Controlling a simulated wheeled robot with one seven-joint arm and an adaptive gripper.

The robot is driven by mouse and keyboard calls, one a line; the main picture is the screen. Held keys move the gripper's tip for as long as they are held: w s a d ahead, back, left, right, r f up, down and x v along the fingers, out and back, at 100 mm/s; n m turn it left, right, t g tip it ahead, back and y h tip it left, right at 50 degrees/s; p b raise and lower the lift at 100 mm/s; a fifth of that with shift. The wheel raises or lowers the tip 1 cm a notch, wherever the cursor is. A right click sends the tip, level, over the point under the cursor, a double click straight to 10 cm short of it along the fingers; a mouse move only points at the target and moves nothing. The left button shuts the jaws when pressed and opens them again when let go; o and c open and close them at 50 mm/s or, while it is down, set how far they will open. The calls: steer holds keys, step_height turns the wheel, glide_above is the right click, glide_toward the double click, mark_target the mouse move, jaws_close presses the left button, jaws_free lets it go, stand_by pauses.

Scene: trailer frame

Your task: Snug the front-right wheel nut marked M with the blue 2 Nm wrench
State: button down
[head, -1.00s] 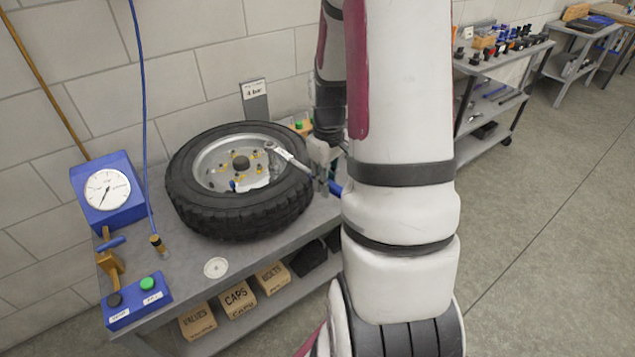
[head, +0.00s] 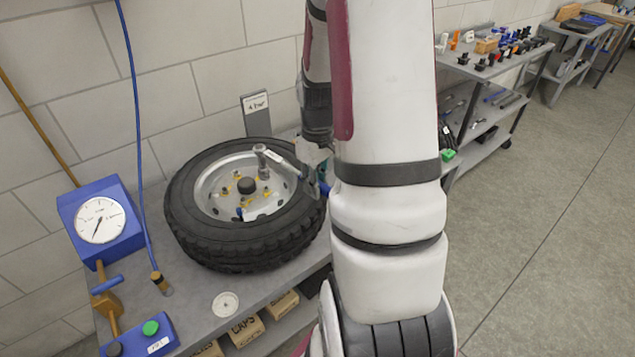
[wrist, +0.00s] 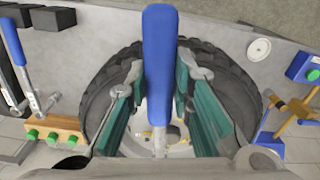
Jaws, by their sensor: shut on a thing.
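A wrench with a blue handle (wrist: 160,55) is between the teal-padded fingers of my gripper (wrist: 160,85), which is shut on it. In the head view the wrench's metal socket head (head: 261,151) is over the right part of the wheel's rim, left of my gripper (head: 318,172). The black tyre and wheel (head: 235,255) lie flat on the grey bench. Several yellow nuts (head: 238,212) sit around the dark hub (head: 247,186). The mark M is too small to read, and I cannot tell whether the socket touches a nut. My arm hides part of the tyre's right side.
A blue gauge box (head: 101,219) and a blue button box (head: 140,338) stand at the bench's left. A white disc (head: 225,304) lies in front of the tyre. In the wrist view, a wooden block with green parts (wrist: 52,128) and another blue-handled tool (wrist: 15,45) are left.

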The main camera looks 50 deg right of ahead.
steer(key=shift+f, duration=0.1)
steer(key=shift+t, duration=0.3)
steer(key=shift+f+b, duration=0.45)
steer(key=shift+f, duration=1.85)
steer(key=shift+s+f+b, duration=0.1)
steer(key=shift+f+b, duration=0.25)
steer(key=shift+f, duration=0.85)
steer(key=shift+w+a+m+b, duration=0.2)
steer(key=shift+a+m, duration=0.25)
steer(key=shift+a, duration=0.4)
steer(key=shift+w+a+m+b, duration=0.15)
steer(key=shift+a+m, duration=0.3)
steer(key=shift+a, duration=0.4)
steer(key=shift+s, duration=0.1)
steer(key=shift+w+a+m+b, duration=0.25)
steer(key=shift+a+m, duration=0.2)
steer(key=shift+a, duration=0.4)
steer(key=shift+w+a+m+b, duration=0.1)
steer(key=shift+w+a+m, duration=0.3)
steer(key=shift+a, duration=0.4)
